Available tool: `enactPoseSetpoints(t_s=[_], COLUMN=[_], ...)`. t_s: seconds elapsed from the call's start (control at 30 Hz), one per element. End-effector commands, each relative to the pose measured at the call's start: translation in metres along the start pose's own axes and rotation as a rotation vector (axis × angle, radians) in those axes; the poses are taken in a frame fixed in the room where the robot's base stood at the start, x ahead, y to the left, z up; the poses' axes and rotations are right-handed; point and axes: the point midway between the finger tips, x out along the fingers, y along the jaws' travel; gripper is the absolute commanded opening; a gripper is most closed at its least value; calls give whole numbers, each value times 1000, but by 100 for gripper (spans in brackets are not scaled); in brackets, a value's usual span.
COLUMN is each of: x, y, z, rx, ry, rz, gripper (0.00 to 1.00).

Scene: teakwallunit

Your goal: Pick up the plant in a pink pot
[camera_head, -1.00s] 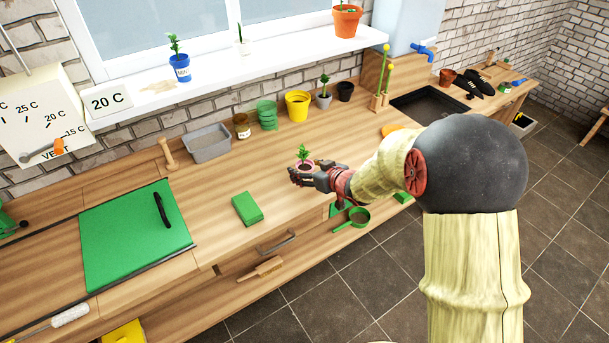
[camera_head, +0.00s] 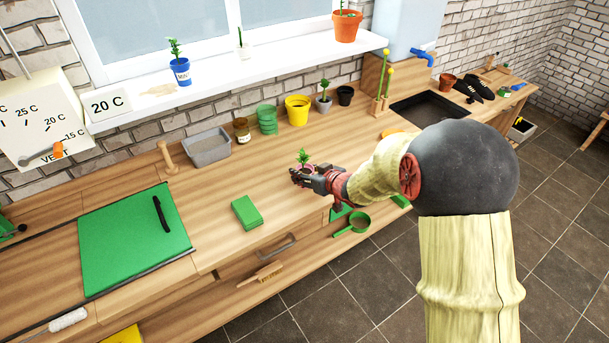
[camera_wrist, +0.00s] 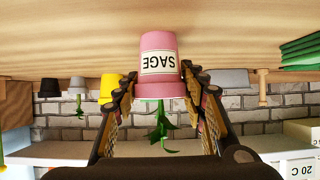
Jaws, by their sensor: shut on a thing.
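The plant in a pink pot has green leaves (camera_head: 304,157) showing above my gripper (camera_head: 306,175) in the head view. In the wrist view the pink pot (camera_wrist: 157,42) appears upside down, with a white label reading SAGE and the green plant (camera_wrist: 159,125) pointing down in the picture. My gripper's two fingers (camera_wrist: 160,95) are on either side of the pot at its rim, shut on it. In the head view the fingers hide most of the pot. It is over the wooden counter (camera_head: 215,180); I cannot tell whether its base touches the wood.
A green block (camera_head: 246,212) lies to the left of my gripper. Behind stand a grey tray (camera_head: 207,146), a brown jar (camera_head: 242,130), green pots (camera_head: 267,118), a yellow pot (camera_head: 298,110) and a grey pot with a plant (camera_head: 324,102). The counter between them is clear.

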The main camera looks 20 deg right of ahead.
Motion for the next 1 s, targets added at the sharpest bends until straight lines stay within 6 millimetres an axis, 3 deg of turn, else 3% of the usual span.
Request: enactPoseSetpoints(t_s=[0.3, 0.73, 0.9, 1.0], x=[0, -6, -18, -43], y=[0, 0, 0, -1], z=[0, -11, -35, -42], rx=[0, -1, -2, 0], ry=[0, 2, 4, 3], rz=[0, 0, 1, 3], gripper=[12, 12, 12, 12])
